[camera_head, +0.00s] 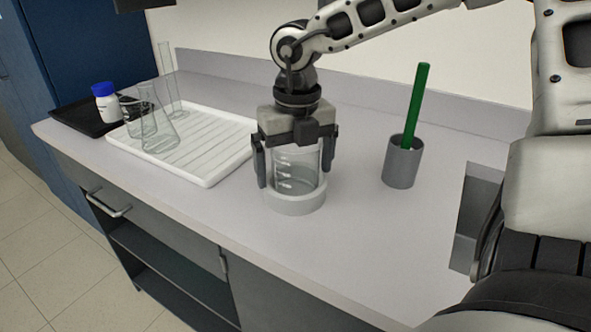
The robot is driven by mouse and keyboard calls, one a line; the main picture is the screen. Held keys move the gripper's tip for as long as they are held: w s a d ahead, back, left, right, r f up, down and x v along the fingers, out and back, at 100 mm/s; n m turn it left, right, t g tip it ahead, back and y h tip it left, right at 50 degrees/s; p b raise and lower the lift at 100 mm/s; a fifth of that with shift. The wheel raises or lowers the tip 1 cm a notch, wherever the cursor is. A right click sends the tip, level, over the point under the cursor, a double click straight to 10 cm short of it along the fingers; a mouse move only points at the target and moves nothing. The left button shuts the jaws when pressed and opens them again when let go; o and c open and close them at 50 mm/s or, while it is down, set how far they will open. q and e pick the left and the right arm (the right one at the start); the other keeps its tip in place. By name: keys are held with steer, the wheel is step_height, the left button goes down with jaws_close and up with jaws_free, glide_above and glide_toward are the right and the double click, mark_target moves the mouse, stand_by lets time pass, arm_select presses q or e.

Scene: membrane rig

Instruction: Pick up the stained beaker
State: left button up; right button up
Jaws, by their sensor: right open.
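A clear glass beaker (296,172) with white marks stands upright on a round light-grey base (296,203) in the middle of the counter. A stain on it is too faint to make out. My right gripper (295,176) points straight down over the beaker, with one finger on each side of it. The fingers are open, and the gripper body hides the beaker's rim. I cannot tell whether either finger touches the glass. My left gripper is not in view.
A white ribbed tray (215,160) at left holds clear glassware (158,130). A dark tray (78,117) with a blue-capped white bottle (106,103) lies beyond it. A grey cup (402,163) with a green stick (416,105) stands right, near a sink (474,215). The counter front is clear.

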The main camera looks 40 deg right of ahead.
steer(key=c, duration=1.1)
steer(key=shift+r, duration=0.1)
